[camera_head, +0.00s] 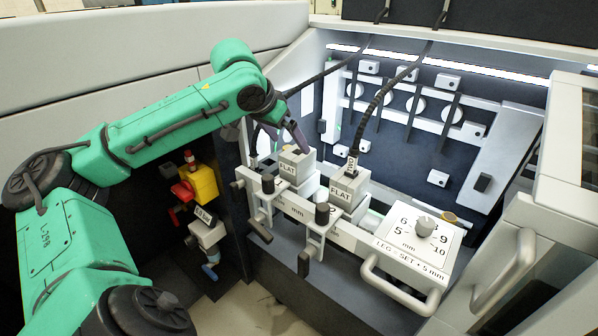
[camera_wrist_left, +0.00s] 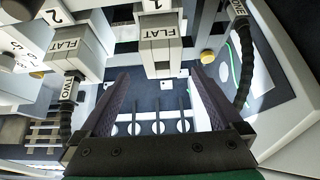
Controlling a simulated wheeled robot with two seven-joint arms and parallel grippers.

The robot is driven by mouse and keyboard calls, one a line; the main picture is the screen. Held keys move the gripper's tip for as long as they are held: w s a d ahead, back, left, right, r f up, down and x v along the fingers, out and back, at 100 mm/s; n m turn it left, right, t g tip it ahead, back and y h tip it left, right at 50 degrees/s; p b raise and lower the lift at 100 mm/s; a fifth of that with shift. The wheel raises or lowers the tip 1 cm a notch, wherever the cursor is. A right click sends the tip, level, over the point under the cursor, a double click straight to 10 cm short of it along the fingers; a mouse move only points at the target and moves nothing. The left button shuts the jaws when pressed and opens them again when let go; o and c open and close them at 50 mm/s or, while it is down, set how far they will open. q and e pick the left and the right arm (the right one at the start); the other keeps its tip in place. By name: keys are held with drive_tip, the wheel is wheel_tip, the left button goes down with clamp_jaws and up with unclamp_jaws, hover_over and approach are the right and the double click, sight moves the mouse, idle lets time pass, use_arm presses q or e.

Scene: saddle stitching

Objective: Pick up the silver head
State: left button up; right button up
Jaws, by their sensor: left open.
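Two silver-grey block heads marked FLAT sit on the rail of the machine. The left one (camera_head: 291,169), marked 1 in the wrist view (camera_wrist_left: 158,52), is just below my left gripper (camera_head: 279,146). The right one (camera_head: 346,190), marked 2 in the wrist view (camera_wrist_left: 70,47), stands apart to the right, with a black hose beside it. My left gripper is open and empty. In the wrist view its two dark purple fingers (camera_wrist_left: 160,74) spread to either side of head 1, with the fingertips near its end. I cannot tell whether they touch it. My right gripper is out of view.
A dial plate (camera_head: 411,240) with a knob and a bar handle (camera_head: 395,290) stand to the right. Black clamp levers (camera_head: 304,262) hang from the rail's front. Black hoses (camera_head: 372,108) run down from above. A yellow-and-red valve unit (camera_head: 199,183) sits lower left.

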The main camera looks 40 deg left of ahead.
sight(298, 153)
use_arm(q)
drive_tip(key=p+x, duration=0.2)
drive_tip(key=x, duration=0.5)
drive_tip(key=shift+w+a+r, duration=0.15)
drive_tip(key=shift+r, duration=0.05)
drive_tip(key=shift+w+f, duration=0.15)
drive_tip(key=shift+f, duration=0.15)
clamp_jaws()
drive_tip(key=shift+r, duration=0.15)
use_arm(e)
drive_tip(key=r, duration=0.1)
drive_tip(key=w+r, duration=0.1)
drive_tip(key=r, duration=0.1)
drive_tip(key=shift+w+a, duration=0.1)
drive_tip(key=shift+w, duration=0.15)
